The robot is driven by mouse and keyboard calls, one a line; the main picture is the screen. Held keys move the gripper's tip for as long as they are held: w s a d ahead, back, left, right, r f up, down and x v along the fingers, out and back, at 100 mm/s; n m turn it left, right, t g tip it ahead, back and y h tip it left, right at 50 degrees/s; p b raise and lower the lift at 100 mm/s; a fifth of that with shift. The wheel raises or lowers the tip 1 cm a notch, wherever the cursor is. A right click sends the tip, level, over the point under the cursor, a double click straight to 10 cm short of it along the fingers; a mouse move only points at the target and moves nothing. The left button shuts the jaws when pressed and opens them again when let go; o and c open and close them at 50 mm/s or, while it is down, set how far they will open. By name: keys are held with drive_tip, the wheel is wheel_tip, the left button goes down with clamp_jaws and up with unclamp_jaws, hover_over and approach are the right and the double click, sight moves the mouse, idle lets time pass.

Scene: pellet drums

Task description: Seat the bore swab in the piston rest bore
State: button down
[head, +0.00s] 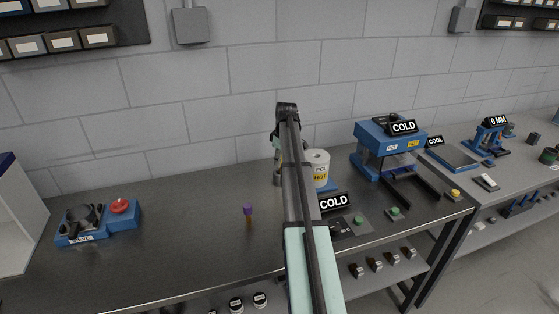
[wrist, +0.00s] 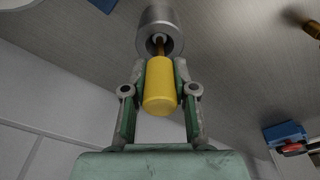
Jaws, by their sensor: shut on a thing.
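My gripper (wrist: 159,72) is shut on the yellow handle of the bore swab (wrist: 160,92) in the wrist view, one finger on each side. A thin brown rod runs from the handle to a grey metal cylinder, which looks like the piston rest (wrist: 157,18). The rod's far end meets the dark ringed bore in the cylinder's near face; how deep it goes in, I cannot tell. In the head view my arm hides most of the gripper and the swab. Part of a small grey-brown cylinder (head: 277,180) shows left of the arm.
A purple-topped brown piece (head: 248,212) stands on the bench left of my arm. A blue valve unit (head: 83,224) with a red button is far left. A blue press (head: 390,145) stands at right.

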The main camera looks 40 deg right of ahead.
idle(0.3)
drive_tip(key=c, duration=0.8)
unclamp_jaws()
drive_tip(key=shift+c, duration=0.2)
